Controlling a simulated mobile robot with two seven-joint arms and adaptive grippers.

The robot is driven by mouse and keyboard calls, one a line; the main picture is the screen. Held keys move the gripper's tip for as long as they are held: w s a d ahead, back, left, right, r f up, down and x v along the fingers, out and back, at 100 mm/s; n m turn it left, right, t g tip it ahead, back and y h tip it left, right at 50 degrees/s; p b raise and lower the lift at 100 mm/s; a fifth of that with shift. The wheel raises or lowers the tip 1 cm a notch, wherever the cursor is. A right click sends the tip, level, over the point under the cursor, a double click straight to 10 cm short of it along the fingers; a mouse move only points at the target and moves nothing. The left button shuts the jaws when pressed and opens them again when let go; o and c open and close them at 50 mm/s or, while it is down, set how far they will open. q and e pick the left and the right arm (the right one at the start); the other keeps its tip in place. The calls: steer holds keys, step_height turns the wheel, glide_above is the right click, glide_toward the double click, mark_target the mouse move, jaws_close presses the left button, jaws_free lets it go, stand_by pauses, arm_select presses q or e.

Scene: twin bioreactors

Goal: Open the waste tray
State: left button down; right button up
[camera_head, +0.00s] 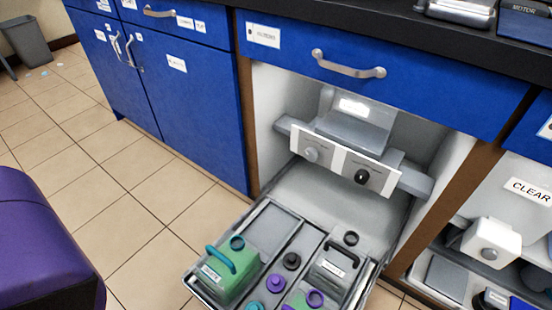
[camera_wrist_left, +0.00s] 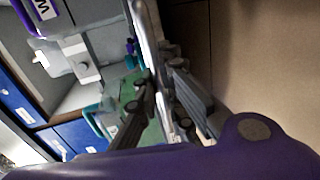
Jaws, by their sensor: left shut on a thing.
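The waste tray (camera_head: 335,205) is a grey tray that stands pulled out from under the blue bench in the head view. It carries a green container (camera_head: 232,272) with a teal handle, a grey container (camera_head: 332,268) and several round caps. Its front edge is cut off by the bottom of the head view. In the left wrist view, the pale tray rim (camera_wrist_left: 146,35) runs down between the fingers of my left gripper (camera_wrist_left: 165,108). The gripper is shut on the tray's front edge or handle; the exact contact is partly hidden. My right gripper is out of view.
A grey device (camera_head: 358,130) with two knobs sits in the cabinet behind the tray. Closed blue doors (camera_head: 192,85) stand to the left, and a blue drawer (camera_head: 400,75) is above. A shelf with a white unit (camera_head: 490,242) is at right. Tiled floor lies open at left.

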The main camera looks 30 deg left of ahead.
arm_select(q)
steer(key=shift+s, duration=0.4)
steer(key=c, duration=1.8)
jaws_free()
steer(key=shift+c, duration=0.2)
steer(key=o, duration=1.3)
step_height(320, 180, up, 9)
steer(key=shift+w+r, duration=0.1)
steer(key=shift+r, duration=0.45)
steer(key=c, duration=0.6)
steer(key=shift+r, duration=0.1)
steer(key=c, duration=0.7)
